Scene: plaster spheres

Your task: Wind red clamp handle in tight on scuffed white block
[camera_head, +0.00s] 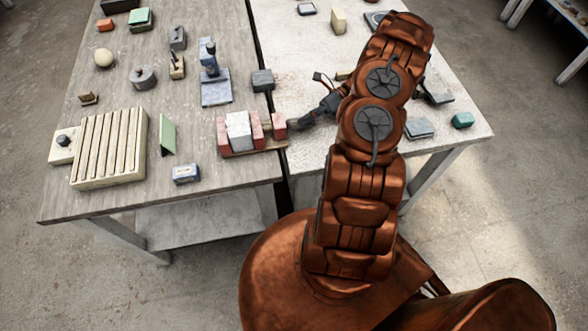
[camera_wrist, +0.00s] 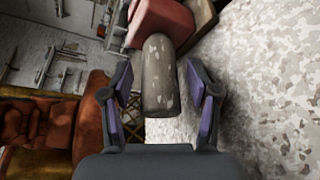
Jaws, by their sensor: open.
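The scuffed white block (camera_head: 238,130) sits in a clamp on the left table, between a red jaw (camera_head: 222,135) on its left and a red jaw (camera_head: 257,130) on its right. A further red clamp block (camera_head: 278,124) stands at the right end; a red block shows in the wrist view (camera_wrist: 158,20). My gripper (camera_head: 299,121) is just right of that end. In the wrist view, a worn grey-brown cylindrical handle (camera_wrist: 160,75) lies between my open fingers (camera_wrist: 160,88), with visible gaps on both sides. The white block is not visible there.
A grey block (camera_head: 262,80) and a blue-grey vise-like stand (camera_head: 215,90) lie behind the clamp. A blue-and-white box (camera_head: 186,173) and a ribbed cream rack (camera_head: 110,148) are to the left. A narrow gap (camera_head: 262,45) separates the two tables.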

